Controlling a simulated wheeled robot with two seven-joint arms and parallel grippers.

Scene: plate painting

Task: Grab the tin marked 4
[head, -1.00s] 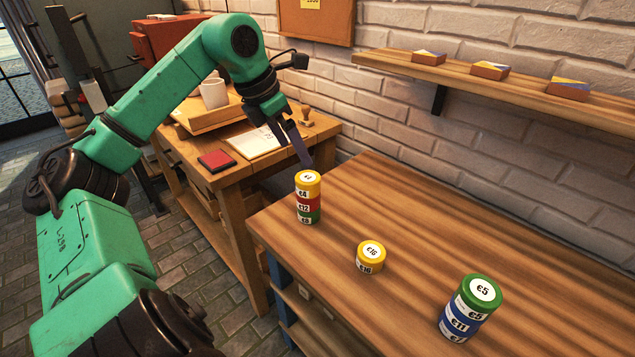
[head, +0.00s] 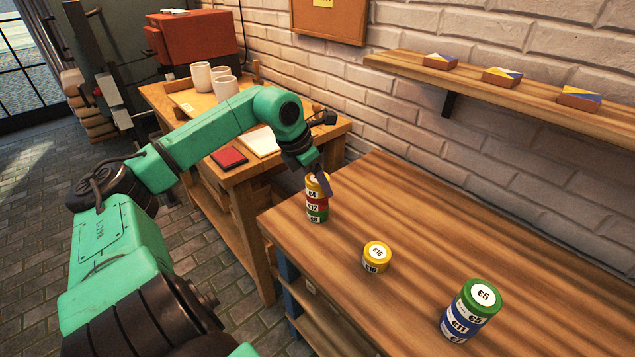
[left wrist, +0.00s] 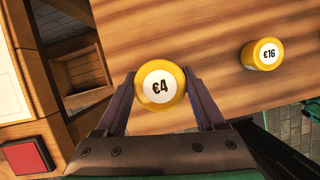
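The tin marked 4 (head: 312,193) is yellow with a white label and sits on top of a stack. Under it are a red tin marked 12 (head: 316,207) and a green tin (head: 317,217). My left gripper (head: 322,182) points down at the top of this stack. In the left wrist view, the white top of the tin marked 4 (left wrist: 160,88) lies between the two fingers (left wrist: 160,84), very close to both. I cannot tell whether they press on it. My right gripper is out of view.
A yellow tin marked 16 (head: 376,259) stands alone on the table (head: 440,225). A side table holds cups (head: 224,87) and a red pad (head: 229,157).

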